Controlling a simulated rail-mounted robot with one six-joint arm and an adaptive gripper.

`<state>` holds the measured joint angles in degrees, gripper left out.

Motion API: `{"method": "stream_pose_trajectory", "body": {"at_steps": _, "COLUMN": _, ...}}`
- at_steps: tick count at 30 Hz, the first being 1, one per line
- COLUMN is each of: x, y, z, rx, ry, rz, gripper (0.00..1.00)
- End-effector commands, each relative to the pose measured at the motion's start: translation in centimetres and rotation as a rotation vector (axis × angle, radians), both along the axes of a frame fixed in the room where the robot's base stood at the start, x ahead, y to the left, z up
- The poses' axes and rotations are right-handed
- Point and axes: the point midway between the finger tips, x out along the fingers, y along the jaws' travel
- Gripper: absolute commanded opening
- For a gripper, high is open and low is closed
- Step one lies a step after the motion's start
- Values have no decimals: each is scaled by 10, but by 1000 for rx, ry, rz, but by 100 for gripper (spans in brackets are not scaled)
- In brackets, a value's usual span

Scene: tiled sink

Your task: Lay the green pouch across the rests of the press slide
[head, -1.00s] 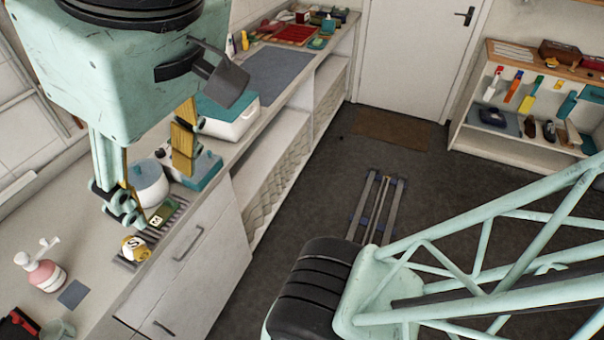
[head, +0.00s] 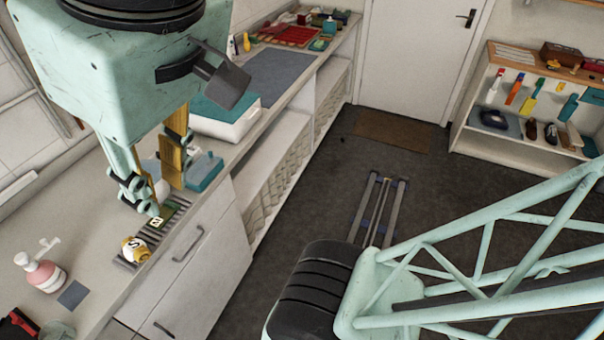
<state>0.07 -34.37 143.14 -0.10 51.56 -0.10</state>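The green pouch (head: 170,213), small and dark green with a pale label, lies on a ribbed grey rack (head: 124,264) along the counter's front edge. My gripper (head: 164,198) points down over it. Its fingers are part closed with a gap between them. The near left fingertip is at the pouch's upper left end, and I cannot tell if it touches. The right finger hangs just behind. A teal block (head: 205,172) stands on the counter beyond the fingers. It may belong to the press slide, but the fingers hide part of that area and no rests are clear.
A yellow and white item marked S (head: 136,249) sits beside the pouch. A pink soap bottle (head: 45,273) and a grey square (head: 73,294) are nearer left. A white box with teal lid (head: 228,121) stands behind.

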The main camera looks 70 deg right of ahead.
Motion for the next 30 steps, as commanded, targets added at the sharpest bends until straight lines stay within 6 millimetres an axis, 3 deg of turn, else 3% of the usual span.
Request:
{"method": "stream_pose_trajectory", "body": {"at_steps": 21, "x": -3, "y": 0, "z": -85, "rx": 0, "ry": 2, "rz": -1, "gripper": 22}}
{"method": "stream_pose_trajectory", "body": {"at_steps": 30, "x": -3, "y": 0, "z": -104, "rx": 0, "ry": 2, "rz": -1, "gripper": 22}}
